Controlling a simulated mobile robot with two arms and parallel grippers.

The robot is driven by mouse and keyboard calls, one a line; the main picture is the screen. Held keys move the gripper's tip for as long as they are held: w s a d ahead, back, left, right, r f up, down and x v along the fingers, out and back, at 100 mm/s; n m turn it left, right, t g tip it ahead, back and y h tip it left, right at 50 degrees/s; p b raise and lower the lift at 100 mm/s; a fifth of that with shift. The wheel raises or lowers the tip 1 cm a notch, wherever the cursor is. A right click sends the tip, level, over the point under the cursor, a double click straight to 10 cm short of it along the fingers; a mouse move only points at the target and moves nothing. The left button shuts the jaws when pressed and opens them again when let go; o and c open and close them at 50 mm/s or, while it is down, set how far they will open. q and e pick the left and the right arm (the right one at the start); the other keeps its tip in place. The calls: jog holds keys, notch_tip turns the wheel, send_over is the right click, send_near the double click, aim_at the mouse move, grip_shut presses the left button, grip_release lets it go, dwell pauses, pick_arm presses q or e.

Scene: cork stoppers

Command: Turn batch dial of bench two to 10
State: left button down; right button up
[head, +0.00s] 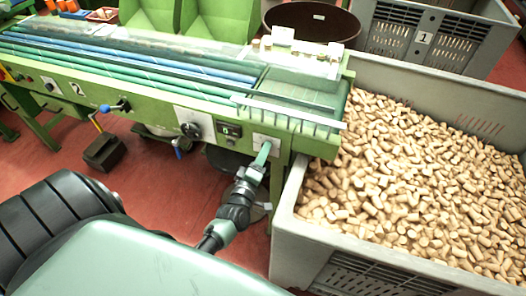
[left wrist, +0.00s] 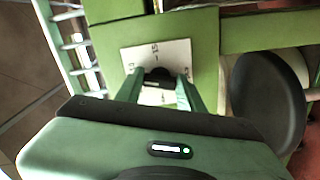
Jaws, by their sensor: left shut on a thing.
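The batch dial is a dark round knob (left wrist: 158,75) on a white plate with number marks (left wrist: 176,51). The plate also shows at the bench's right end in the head view (head: 262,139). My left gripper (head: 264,154) reaches this plate from below. In the left wrist view its two green fingers (left wrist: 160,88) are shut on the knob from both sides. The gripper hides part of the plate, and I cannot read the dial's setting. My right gripper is out of view.
A grey crate full of corks (head: 400,190) stands close on the right of the bench end. Another dark knob on a white plate (head: 194,124) and a small switch box (head: 230,130) are left of the gripper. A round dark seat (left wrist: 267,103) is near the gripper.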

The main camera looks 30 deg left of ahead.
pick_arm(q)
jog(key=shift+w+a+r+m+p, duration=0.1)
jog(key=shift+r+m+p, duration=0.2)
jog(key=shift+m, duration=0.7)
jog(key=c, duration=1.1)
grip_release()
jog(key=shift+o, duration=1.1)
jog(key=shift+f, duration=0.2)
